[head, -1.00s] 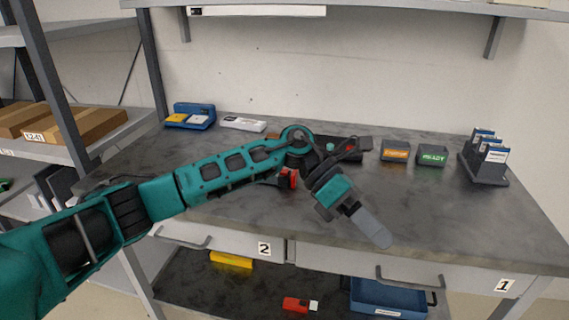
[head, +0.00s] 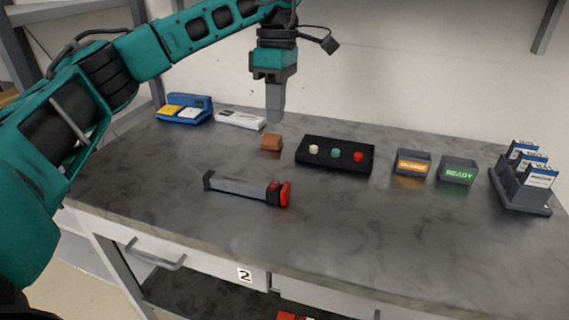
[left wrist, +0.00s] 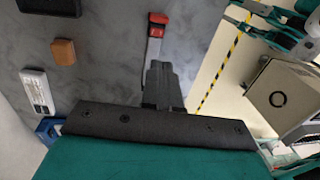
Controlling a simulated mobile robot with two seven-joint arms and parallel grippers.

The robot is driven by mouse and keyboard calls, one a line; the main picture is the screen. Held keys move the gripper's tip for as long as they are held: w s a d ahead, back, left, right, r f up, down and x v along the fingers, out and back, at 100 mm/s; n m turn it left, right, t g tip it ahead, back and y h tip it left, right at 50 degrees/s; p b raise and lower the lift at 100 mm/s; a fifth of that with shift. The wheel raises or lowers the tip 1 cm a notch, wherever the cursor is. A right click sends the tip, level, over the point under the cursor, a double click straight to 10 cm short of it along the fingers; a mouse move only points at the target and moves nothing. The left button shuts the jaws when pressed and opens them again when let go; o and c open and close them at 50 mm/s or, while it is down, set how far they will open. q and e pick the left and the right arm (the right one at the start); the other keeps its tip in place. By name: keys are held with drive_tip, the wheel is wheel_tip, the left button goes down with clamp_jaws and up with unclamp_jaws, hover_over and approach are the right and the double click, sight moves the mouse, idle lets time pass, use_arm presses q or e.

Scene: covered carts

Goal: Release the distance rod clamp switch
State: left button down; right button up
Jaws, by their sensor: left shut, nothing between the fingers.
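The distance rod (head: 240,186) is a grey bar lying on the tabletop, with a dark block at its left end and a red clamp part (head: 285,193) at its right end. A small red piece, perhaps the switch, sits on top of the bar beside that end. In the left wrist view the rod's red end (left wrist: 158,18) shows at the top, and the gripper hides part of the bar. My left gripper (head: 275,117) points down, shut and empty, above and behind the rod, apart from it. It also shows in the left wrist view (left wrist: 163,66). My right gripper is out of view.
A brown block (head: 271,142) and a black panel with white, teal and red knobs (head: 330,165) stand behind the rod. Farther right are the orange-labelled box (head: 412,163), the READY box (head: 457,170) and a card rack (head: 522,200). The front tabletop is clear.

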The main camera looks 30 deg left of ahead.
use_arm(q)
approach(273, 187)
drive_tip(key=f, duration=0.4)
drive_tip(key=s+f, duration=0.1)
drive_tip(key=f, duration=0.1)
drive_tip(key=shift+f+b, duration=0.35)
drive_tip(key=shift+f, duration=0.05)
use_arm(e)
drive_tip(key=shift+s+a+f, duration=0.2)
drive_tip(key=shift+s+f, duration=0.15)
use_arm(q)
drive_tip(key=shift+f, duration=0.1)
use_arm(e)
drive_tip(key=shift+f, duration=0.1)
